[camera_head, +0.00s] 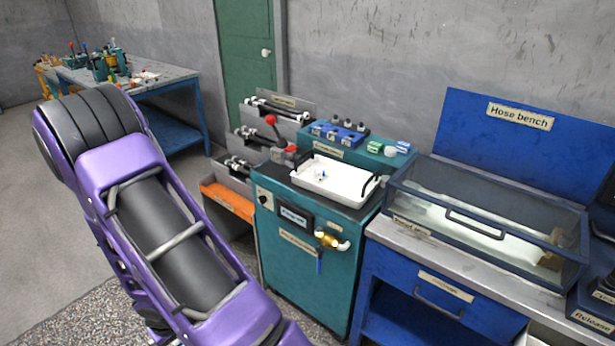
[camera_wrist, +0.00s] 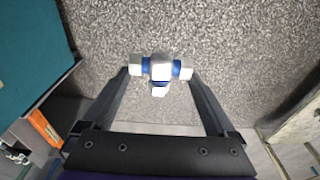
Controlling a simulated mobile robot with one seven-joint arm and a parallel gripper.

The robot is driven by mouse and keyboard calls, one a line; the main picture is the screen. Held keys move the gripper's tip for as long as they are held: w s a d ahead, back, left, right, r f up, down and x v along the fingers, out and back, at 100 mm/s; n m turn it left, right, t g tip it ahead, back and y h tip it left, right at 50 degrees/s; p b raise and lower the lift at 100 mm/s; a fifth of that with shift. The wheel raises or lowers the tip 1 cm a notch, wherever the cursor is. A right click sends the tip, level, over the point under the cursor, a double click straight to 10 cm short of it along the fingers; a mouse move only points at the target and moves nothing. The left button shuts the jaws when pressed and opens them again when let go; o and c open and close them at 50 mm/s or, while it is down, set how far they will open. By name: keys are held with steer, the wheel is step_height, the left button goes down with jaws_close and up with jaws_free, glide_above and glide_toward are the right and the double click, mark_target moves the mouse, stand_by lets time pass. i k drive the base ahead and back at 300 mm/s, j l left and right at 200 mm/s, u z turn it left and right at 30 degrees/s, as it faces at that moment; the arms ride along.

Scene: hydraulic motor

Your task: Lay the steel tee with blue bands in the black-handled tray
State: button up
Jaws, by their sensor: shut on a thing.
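The steel tee with blue bands (camera_wrist: 158,66) is between the two dark fingers of my gripper (camera_wrist: 160,73) in the wrist view. My gripper is shut on it, with a finger at each side, and speckled floor shows beneath. The white tray with black handles (camera_head: 330,194) sits on top of the teal cabinet in the head view. A small pale and bluish piece (camera_head: 320,174) lies in the tray, too small to identify. My gripper does not show in the head view.
A glass-lidded case (camera_head: 480,215) stands on the hose bench right of the tray. A teal block with blue fittings (camera_head: 340,135) is behind the tray. A rack with a red-knobbed lever (camera_head: 271,120) stands to its left. A brass valve (camera_head: 328,240) juts from the cabinet front.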

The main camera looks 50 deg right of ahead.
mark_target(347, 187)
steer(key=i+j+z, duration=0.25)
steer(key=i, duration=0.6)
steer(key=l+z, duration=0.1)
steer(key=z, duration=1.05)
